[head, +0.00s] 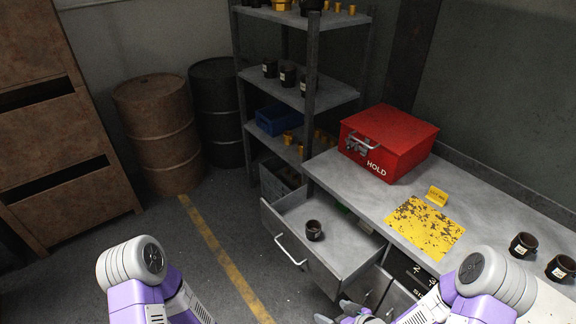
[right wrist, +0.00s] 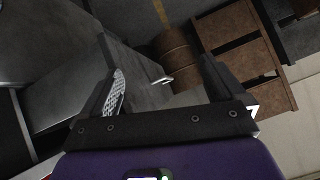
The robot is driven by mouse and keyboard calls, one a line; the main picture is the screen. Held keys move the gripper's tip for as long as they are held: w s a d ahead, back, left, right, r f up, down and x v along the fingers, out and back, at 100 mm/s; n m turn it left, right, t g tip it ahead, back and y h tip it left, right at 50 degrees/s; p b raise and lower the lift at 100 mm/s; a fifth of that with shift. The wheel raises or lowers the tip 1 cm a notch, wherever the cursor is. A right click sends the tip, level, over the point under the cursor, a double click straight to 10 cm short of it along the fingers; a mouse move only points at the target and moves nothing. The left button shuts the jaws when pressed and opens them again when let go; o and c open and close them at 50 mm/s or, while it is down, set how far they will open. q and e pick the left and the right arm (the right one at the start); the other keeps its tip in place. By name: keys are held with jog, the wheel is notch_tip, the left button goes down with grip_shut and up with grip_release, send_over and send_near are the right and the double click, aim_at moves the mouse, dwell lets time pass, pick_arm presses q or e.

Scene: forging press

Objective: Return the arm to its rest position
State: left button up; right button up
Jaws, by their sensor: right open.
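My right gripper (head: 345,312) is at the bottom of the head view, in front of the bench and below the open drawer (head: 353,262). In the right wrist view its two fingers (right wrist: 163,72) stand wide apart with nothing between them. My right arm comes in from the lower right, purple and white. My left arm shows at the lower left, bent downward; its gripper is outside the picture.
A red HOLD box (head: 386,143), a worn yellow mat (head: 425,227) and two dark cups (head: 523,244) are on the bench. A shelf rack (head: 303,88), two barrels (head: 158,132) and a rusty cabinet (head: 62,120) stand behind. The floor left of the drawer is clear.

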pick_arm(q)
notch_tip(320, 180, down, 6)
jog(key=b, duration=0.6)
jog(key=shift+s+f, duration=0.25)
pick_arm(e)
jog(key=s+a+f+m+g+h, duration=0.2)
jog(key=s+a+f+m+g, duration=0.2)
jog(key=s+f+m+g, duration=0.3)
jog(key=s+f, duration=0.5)
jog(key=f, duration=0.2)
jog(key=shift+s+f+m+h, duration=0.2)
jog(key=shift+f+m+h, duration=0.1)
jog(key=shift+h, duration=0.1)
